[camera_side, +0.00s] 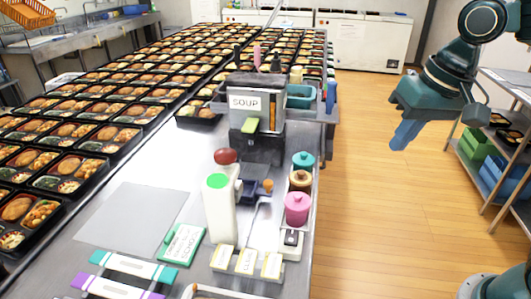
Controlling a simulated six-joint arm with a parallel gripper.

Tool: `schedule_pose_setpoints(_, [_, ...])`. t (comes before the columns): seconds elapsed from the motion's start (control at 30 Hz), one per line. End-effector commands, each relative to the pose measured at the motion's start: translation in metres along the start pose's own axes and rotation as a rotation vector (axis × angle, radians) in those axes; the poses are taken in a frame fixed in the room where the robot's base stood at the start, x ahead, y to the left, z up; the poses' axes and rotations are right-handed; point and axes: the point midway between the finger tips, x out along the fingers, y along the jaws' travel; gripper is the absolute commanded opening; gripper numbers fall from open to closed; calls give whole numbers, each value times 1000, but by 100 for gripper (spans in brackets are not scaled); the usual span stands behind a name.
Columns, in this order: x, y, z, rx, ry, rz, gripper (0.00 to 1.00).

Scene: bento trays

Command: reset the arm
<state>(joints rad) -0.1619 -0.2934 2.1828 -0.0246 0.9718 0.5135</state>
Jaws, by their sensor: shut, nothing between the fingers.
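My gripper (403,135) is at the upper right of the side view, high over the wooden floor and to the right of the steel table (195,150). Its blue fingers point down and are shut with nothing between them. It touches nothing. Part of my arm shows above it, cut off by the top and right edges.
Rows of bento trays (100,88) fill the table's left and back. A SOUP container (247,102), a white bottle (219,212), several lidded jars (297,208) and cards stand nearer. A shelf (497,160) with crates is at right. Floor between is clear.

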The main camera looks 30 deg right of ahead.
Motion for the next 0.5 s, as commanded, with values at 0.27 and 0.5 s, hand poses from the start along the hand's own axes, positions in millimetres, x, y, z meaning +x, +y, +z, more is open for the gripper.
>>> schedule_pose_setpoints(0.27, [-17, 42, 36, -154, 109, -9, 0])
schedule_pose_setpoints(0.5, [-20, 68, 65, -278, 189, 7, 0])
